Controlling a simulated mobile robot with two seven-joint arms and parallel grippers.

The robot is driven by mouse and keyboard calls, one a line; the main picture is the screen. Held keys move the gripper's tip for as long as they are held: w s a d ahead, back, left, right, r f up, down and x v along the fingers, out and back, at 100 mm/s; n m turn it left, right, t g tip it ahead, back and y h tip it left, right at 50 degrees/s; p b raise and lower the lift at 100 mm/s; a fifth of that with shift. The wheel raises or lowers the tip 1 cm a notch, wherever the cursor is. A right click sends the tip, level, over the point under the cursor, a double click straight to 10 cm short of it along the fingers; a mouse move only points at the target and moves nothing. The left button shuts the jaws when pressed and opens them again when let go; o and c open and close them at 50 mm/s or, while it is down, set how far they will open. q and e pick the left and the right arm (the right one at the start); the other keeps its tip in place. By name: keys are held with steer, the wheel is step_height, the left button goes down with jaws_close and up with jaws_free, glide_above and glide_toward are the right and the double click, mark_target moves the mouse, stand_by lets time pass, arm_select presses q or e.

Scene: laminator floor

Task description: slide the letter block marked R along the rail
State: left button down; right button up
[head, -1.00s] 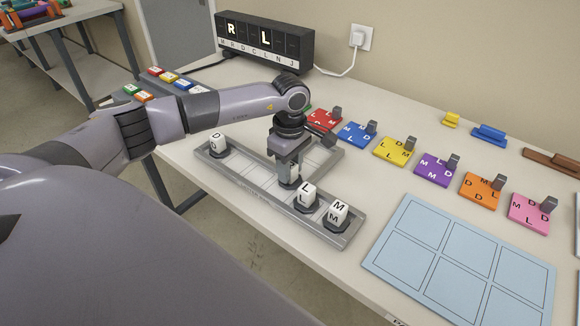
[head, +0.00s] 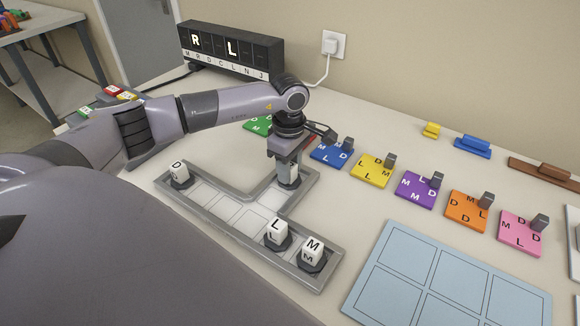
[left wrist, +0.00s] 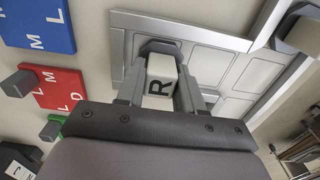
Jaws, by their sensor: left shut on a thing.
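The R block (left wrist: 161,82) is white with a black letter R and stands on a dark base in the left wrist view. My left gripper (left wrist: 160,90) is shut on it, one finger on each side. In the head view my left gripper (head: 288,172) points down over the side branch of the grey T-shaped rail (head: 222,222), at its far end. The R block's white side (head: 289,176) shows only partly there. The D block (head: 179,173) is at the rail's left end. The L block (head: 276,232) and M block (head: 312,251) stand at its right end. My right gripper is not seen.
A black display (head: 231,50) with lit R and L stands at the back. Lettered tiles with grey knobs, such as the blue tile (head: 326,157) and yellow tile (head: 368,174), line the table behind the rail. A light blue gridded board (head: 440,275) lies at front right.

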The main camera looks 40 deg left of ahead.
arm_select(q)
steer(key=shift+w, duration=0.4)
steer(key=c, duration=0.6)
jaws_free()
steer(key=shift+c, duration=0.2)
